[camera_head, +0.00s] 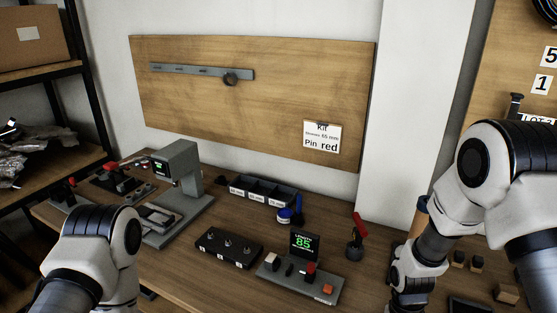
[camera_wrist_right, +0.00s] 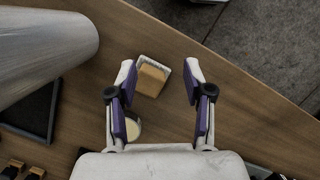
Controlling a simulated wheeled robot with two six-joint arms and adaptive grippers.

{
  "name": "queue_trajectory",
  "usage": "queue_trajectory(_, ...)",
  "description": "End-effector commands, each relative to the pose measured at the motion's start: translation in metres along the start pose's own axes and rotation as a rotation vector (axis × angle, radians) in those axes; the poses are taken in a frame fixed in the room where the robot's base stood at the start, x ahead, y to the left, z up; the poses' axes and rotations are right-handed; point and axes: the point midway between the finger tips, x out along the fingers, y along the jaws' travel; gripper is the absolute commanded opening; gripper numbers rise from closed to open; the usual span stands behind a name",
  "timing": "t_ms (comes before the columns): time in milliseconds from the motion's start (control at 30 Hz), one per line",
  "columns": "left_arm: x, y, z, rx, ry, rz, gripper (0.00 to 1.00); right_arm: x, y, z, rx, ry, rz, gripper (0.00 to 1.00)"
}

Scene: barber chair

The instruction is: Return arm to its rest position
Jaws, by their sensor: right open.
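My right arm (camera_head: 448,205) comes in from the right of the head view and bends down over the right end of the workbench (camera_head: 215,215). In the right wrist view my right gripper (camera_wrist_right: 160,72) is open. Nothing is seen held between its purple-padded fingers. A tan block (camera_wrist_right: 151,80) in a pale holder lies below, in the gap near the left finger. A round container with pale contents (camera_wrist_right: 133,129) is partly hidden by the left finger. My left arm (camera_head: 90,250) shows at lower left of the head view; its gripper is out of sight.
A dark tray (camera_wrist_right: 30,115) lies left of the right gripper. The bench edge and grey floor (camera_wrist_right: 265,45) are beyond.

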Motion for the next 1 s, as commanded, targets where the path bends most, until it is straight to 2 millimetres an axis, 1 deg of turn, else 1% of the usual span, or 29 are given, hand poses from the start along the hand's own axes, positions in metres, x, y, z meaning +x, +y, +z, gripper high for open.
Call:
queue_trajectory(33, 0.001, 0.0, 0.0, 0.0, -0.001, 0.0, 0.45, 0.021, -0.001, 0.014, 0.002, -0.042, -0.005, 0.52)
queue_trajectory(67, 0.002, 0.0, 0.0, 0.0, -0.001, 0.0, 0.45, 0.034, -0.002, 0.022, 0.003, -0.061, -0.008, 0.52)
queue_trajectory(167, 0.004, 0.0, 0.001, 0.0, -0.001, 0.0, 0.45, 0.079, -0.005, 0.054, 0.01, -0.122, -0.018, 0.52)
queue_trajectory(200, 0.005, 0.0, 0.001, 0.0, -0.001, 0.0, 0.45, 0.099, -0.007, 0.071, 0.014, -0.142, -0.022, 0.52)
queue_trajectory(267, 0.007, 0.0, 0.0, 0.0, -0.001, 0.0, 0.45, 0.131, -0.01, 0.1, 0.024, -0.164, -0.027, 0.52)
queue_trajectory(300, 0.008, 0.0, 0.0, 0.0, -0.001, 0.0, 0.45, 0.151, -0.013, 0.122, 0.034, -0.169, -0.03, 0.52)
queue_trajectory(333, 0.009, 0.0, 0.0, 0.0, -0.001, 0.0, 0.45, 0.166, -0.014, 0.138, 0.042, -0.163, -0.031, 0.52)
queue_trajectory(400, 0.01, 0.0, 0.0, 0.0, -0.001, 0.0, 0.45, 0.185, -0.017, 0.165, 0.063, -0.113, -0.028, 0.52)
queue_trajectory(467, 0.009, 0.0, 0.0, 0.0, -0.001, 0.0, 0.45, 0.188, -0.017, 0.17, 0.077, -0.035, -0.023, 0.52)
queue_trajectory(567, 0.009, 0.0, 0.0, 0.0, -0.001, 0.0, 0.45, 0.18, -0.015, 0.156, 0.093, 0.118, -0.013, 0.52)
queue_trajectory(600, 0.009, 0.0, 0.0, 0.0, -0.001, 0.0, 0.45, 0.177, -0.014, 0.149, 0.098, 0.171, -0.009, 0.52)
queue_trajectory(700, 0.009, 0.0, 0.0, 0.0, -0.001, 0.0, 0.45, 0.173, -0.012, 0.131, 0.105, 0.261, -0.004, 0.52)
queue_trajectory(733, 0.009, 0.0, 0.0, 0.0, -0.001, 0.0, 0.45, 0.172, -0.012, 0.128, 0.106, 0.273, -0.003, 0.52)
queue_trajectory(1000, 0.009, 0.0, 0.0, 0.0, -0.001, 0.0, 0.45, 0.172, -0.012, 0.128, 0.106, 0.273, -0.003, 0.52)
